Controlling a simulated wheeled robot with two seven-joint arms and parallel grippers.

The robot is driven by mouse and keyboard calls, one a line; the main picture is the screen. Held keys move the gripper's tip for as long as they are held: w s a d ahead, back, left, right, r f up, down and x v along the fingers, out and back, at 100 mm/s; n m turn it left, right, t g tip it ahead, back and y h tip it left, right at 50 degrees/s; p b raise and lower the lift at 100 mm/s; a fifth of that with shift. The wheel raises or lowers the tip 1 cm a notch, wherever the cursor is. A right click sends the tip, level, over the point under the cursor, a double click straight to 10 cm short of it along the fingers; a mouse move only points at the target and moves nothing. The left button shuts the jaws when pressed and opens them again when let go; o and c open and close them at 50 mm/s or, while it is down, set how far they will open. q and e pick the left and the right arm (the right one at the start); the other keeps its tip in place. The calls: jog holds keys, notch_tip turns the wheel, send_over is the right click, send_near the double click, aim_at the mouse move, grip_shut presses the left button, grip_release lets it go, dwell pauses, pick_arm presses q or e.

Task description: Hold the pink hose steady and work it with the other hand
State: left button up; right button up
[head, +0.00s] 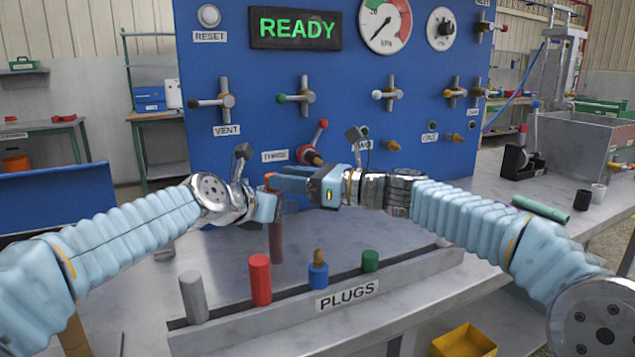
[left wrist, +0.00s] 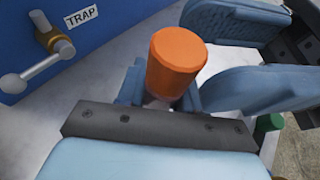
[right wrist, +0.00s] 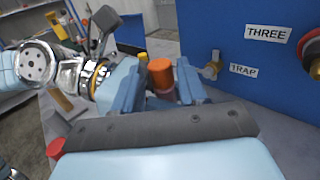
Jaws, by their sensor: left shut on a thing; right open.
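The pink hose (head: 276,243) hangs upright in front of the blue panel and looks dull brownish pink. Its upper end carries an orange tip (left wrist: 177,62), which also shows in the right wrist view (right wrist: 160,74). My left gripper (head: 265,207) is shut on the hose just below the orange tip. My right gripper (head: 284,182) is open, coming in from the right above the left one. Its two fingers appear on either side of the orange tip, with no clear contact. The grippers hide part of the hose in the head view.
A rack labelled PLUGS (head: 400,285) stands in front with grey, red (head: 260,280), blue and green (head: 370,261) plugs. The blue panel (head: 250,75) behind has projecting valve handles, including a red-knobbed one (head: 318,140) close by. A green cylinder (head: 540,209) lies on the right bench.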

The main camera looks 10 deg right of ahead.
jog(key=shift+x, duration=1.9)
jog(key=c, duration=0.7)
jog(key=shift+r, duration=0.75)
jog(key=shift+r, duration=2.15)
jog(key=shift+r, duration=1.5)
